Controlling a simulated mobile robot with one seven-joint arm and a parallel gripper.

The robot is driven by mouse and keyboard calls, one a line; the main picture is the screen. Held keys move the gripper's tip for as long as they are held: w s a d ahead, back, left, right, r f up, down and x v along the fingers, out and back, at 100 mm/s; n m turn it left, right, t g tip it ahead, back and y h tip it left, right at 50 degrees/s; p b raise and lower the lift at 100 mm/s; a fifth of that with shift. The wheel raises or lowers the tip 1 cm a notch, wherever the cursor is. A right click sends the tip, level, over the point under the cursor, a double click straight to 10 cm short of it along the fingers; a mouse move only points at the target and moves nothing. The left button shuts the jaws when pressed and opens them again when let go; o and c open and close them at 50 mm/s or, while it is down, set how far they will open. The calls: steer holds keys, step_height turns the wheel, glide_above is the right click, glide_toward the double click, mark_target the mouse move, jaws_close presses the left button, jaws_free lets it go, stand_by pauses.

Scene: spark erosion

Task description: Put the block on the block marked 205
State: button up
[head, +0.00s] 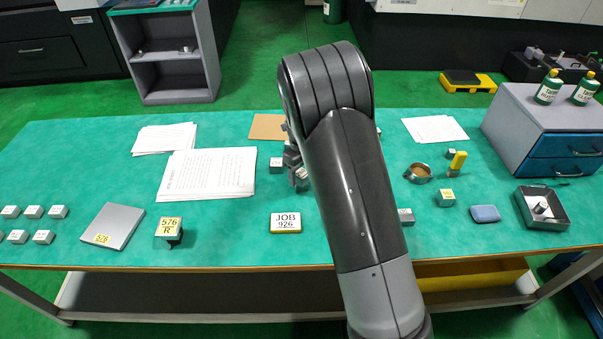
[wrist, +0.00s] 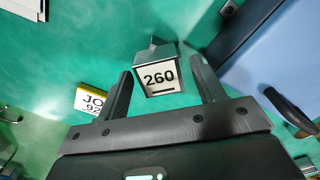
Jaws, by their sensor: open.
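A grey block with a white label reading 260 (wrist: 160,78) stands between the two fingers of my gripper (wrist: 162,66) in the wrist view. The fingers are open, one on each side of it, with a gap visible on both sides. In the head view my gripper (head: 293,160) is mostly hidden behind my arm, and a pale-topped block (head: 302,174) shows beside it. A grey block (head: 277,165) lies just left of my gripper. I cannot read 205 on any block.
A yellow-edged JOB 926 sign (head: 286,222) lies near the table's front edge. Paper sheets (head: 208,174), a 576 R block (head: 169,229) and several white-topped blocks (head: 34,211) are on the left. A drawer cabinet (head: 540,125), grey tray (head: 520,207) and round cup (head: 418,174) are right.

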mark_target(302, 173)
steer(key=s+d+r+n, duration=0.2)
steer(key=r, duration=0.7)
steer(key=s+d+r+n, duration=0.2)
steer(key=s+r+n, duration=0.1)
steer(key=r, duration=0.6)
steer(key=s+d+r+n+t, duration=0.2)
steer(key=s+r+n, duration=0.1)
steer(key=s+n, duration=0.4)
steer(key=s+d+r+n+t, duration=0.1)
steer(key=s+d+r+n, duration=0.2)
steer(key=s+n, duration=0.4)
steer(key=s+d+r+n+t, duration=0.2)
steer(key=s+n, duration=0.6)
steer(key=s, duration=0.6)
steer(key=shift+d+r+t, duration=0.3)
steer(key=shift+d+r, duration=0.3)
steer(key=shift+d, duration=0.15)
